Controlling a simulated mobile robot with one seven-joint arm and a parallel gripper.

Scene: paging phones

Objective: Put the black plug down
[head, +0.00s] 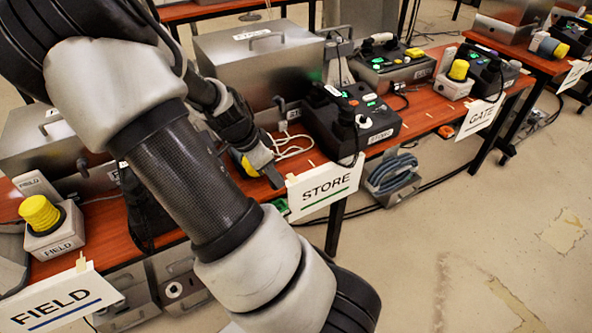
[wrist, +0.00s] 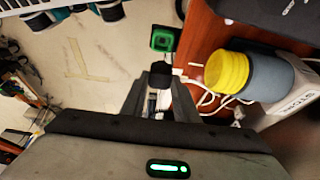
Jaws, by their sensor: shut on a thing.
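The black plug (wrist: 160,74) shows between the fingertips of my gripper (wrist: 159,90) in the wrist view. The gripper is shut on it. In the head view my gripper (head: 266,170) is over the front edge of the table by the STORE sign, and I cannot make out the plug there. A green socket-like part (wrist: 163,40) lies just beyond the plug in the wrist view, at the table edge. I cannot tell whether they touch. A green part (head: 281,206) also shows beside the STORE sign in the head view.
A yellow knob (wrist: 227,72) on a grey base stands right of my gripper, with white cable nearby. The STORE sign (head: 324,189) hangs at the front edge. A black STORE phone box (head: 352,120) and a metal case (head: 258,65) crowd the red-brown tabletop (head: 420,112).

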